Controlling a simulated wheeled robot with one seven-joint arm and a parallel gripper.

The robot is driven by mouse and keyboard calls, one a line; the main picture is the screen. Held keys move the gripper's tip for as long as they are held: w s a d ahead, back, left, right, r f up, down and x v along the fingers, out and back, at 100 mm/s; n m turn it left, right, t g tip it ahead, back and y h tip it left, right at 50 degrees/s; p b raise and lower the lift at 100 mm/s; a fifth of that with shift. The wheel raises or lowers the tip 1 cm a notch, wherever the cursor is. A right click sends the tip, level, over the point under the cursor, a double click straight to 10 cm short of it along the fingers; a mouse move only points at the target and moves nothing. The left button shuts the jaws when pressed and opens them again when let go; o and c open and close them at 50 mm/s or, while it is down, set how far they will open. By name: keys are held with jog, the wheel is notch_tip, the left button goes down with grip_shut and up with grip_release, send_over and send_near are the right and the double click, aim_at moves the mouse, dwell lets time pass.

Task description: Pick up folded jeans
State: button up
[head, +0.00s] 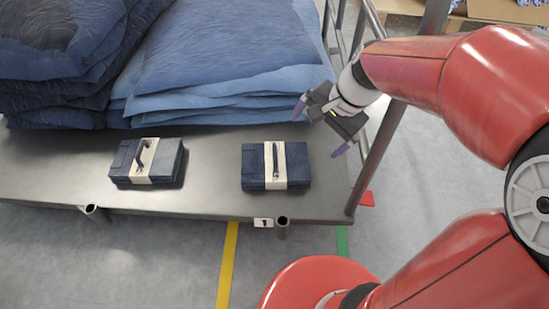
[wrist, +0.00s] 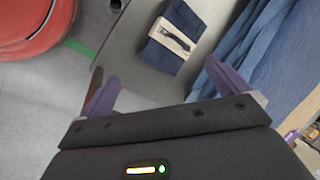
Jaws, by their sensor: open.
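Two dark blue folded jeans bundles lie near the front edge of a grey metal platform in the head view. Each has a cream band with a dark handle. The right bundle (head: 295,168) also shows in the wrist view (wrist: 160,54), beyond and between the fingers. The left bundle (head: 125,170) is farther from my gripper. My gripper (head: 322,130) has purple fingertips spread wide with nothing between them. In the head view it is above the platform's right side, up and to the right of the right bundle, apart from it.
Large stacks of blue denim (head: 215,50) and darker denim (head: 45,60) fill the back of the platform (head: 215,160). Metal rails and a slanted post (head: 380,160) stand at its right side.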

jog(key=w+a+f+m+g+p, duration=0.2)
jog(key=w+a+f+m, duration=0.3)
jog(key=w, duration=0.3)
jog(key=m+p, duration=0.2)
jog(key=m, duration=0.3)
send_near(275, 152)
notch_tip(275, 152, down, 3)
jog(key=shift+y, duration=0.3)
jog(key=b+x, duration=0.2)
jog(key=x, duration=0.6)
jog(key=shift+a+r, duration=0.15)
jog(key=c, duration=1.4)
jog(key=shift+r, duration=0.1)
jog(key=shift+c, duration=0.9)
jog(key=shift+w+r, duration=0.1)
